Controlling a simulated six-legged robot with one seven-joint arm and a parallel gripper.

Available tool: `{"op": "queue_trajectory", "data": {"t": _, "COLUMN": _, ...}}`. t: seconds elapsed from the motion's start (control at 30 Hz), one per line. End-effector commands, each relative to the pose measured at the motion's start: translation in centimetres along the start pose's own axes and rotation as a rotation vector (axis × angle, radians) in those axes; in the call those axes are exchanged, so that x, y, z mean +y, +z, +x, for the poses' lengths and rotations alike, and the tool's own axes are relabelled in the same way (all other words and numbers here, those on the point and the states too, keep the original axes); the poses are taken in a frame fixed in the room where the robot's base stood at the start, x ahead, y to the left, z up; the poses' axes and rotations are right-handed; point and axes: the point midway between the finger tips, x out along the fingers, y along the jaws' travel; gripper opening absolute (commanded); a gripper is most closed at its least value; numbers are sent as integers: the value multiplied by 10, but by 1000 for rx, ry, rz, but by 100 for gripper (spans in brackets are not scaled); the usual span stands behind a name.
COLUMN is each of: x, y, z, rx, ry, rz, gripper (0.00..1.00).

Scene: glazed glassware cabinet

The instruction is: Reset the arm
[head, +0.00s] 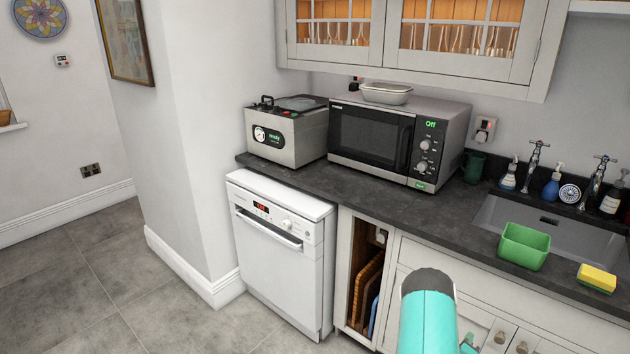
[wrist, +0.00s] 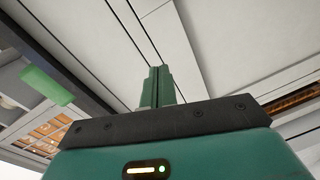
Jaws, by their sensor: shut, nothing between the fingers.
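My gripper (wrist: 157,88) shows in the wrist view, with its two green fingers together and nothing between them. Pale cabinet fronts fill much of the picture beyond the fingers. In the head view, a turquoise link of my arm with a dark end rises at the bottom, right of centre, in front of the lower cabinets. The fingers cannot be clearly made out there.
A dark worktop (head: 375,192) carries a microwave (head: 368,140), a grey appliance (head: 285,135), a green tub (head: 524,247) and a yellow sponge (head: 597,276) near the sink (head: 560,231). A glazed cabinet (head: 460,40) hangs above. A white dishwasher (head: 280,262) stands below. Floor at left is clear.

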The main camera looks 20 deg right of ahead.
Motion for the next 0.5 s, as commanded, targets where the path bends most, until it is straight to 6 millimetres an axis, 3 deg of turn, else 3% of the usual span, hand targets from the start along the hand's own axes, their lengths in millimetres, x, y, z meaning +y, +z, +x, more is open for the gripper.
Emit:
{"op": "queue_trajectory", "data": {"t": 0.03, "x": 16, "y": -25, "z": 5, "rx": 5, "ry": -23, "rz": 51, "gripper": 0}}
{"op": "queue_trajectory", "data": {"t": 0.27, "x": 64, "y": -121, "z": 1, "rx": 12, "ry": -183, "rz": 260, "gripper": 0}}
{"op": "queue_trajectory", "data": {"t": 0.5, "x": 113, "y": -218, "z": -38, "rx": 29, "ry": -374, "rz": 443, "gripper": 0}}
